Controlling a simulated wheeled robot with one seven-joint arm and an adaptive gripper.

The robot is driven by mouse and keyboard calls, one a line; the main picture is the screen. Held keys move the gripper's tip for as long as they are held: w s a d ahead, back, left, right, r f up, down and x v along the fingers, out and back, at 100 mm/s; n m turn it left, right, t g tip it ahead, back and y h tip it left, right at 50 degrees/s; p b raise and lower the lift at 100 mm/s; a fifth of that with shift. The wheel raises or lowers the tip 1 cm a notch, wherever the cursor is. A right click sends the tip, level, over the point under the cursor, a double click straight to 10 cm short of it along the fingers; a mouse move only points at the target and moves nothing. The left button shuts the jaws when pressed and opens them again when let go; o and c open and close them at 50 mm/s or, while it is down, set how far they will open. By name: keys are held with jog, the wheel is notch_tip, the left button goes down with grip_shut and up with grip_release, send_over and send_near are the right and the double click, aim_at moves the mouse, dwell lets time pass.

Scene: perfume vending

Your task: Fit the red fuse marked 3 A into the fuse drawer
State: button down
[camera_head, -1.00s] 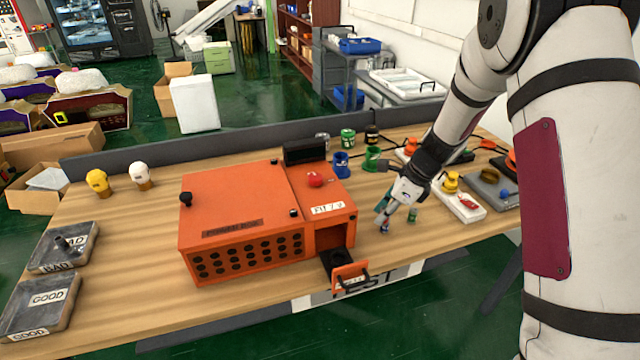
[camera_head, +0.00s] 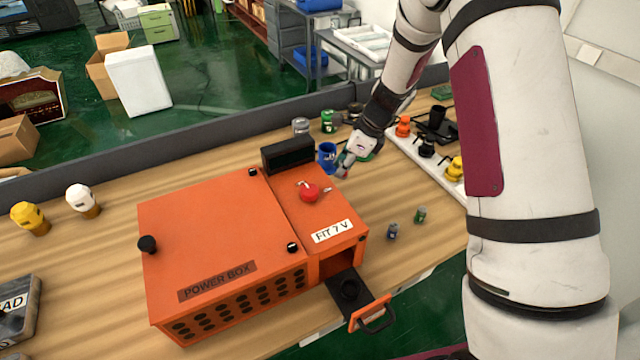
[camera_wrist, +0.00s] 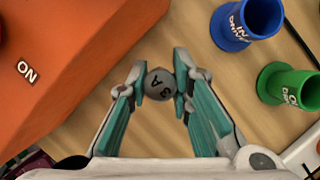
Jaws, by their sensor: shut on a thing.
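In the wrist view my gripper (camera_wrist: 160,80) is shut on a small round fuse (camera_wrist: 158,86) whose grey top reads "3 A". Its sides are hidden, so I cannot tell their colour. In the head view my gripper (camera_head: 344,170) is behind the right part of the orange power box (camera_head: 215,235), close to the blue cup (camera_head: 326,155). The held fuse is too small to make out there. The fuse drawer (camera_head: 366,299) is pulled out of the box's front right, with a dark round socket (camera_head: 348,288) and an orange handle (camera_head: 376,318).
A grey-blue fuse (camera_head: 392,231) and a green fuse (camera_head: 420,215) stand right of the box. A red button (camera_head: 309,192) and a black block (camera_head: 287,154) rise from its top. A green cup (camera_wrist: 288,84) is beside the blue one. A white strip (camera_head: 425,160) holds coloured parts.

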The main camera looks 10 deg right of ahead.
notch_tip(320, 180, down, 9)
jog(key=shift+r+p, duration=0.15)
jog(key=shift+p, duration=0.55)
jog(key=c, duration=1.4)
grip_release()
jog(key=shift+c, duration=0.2)
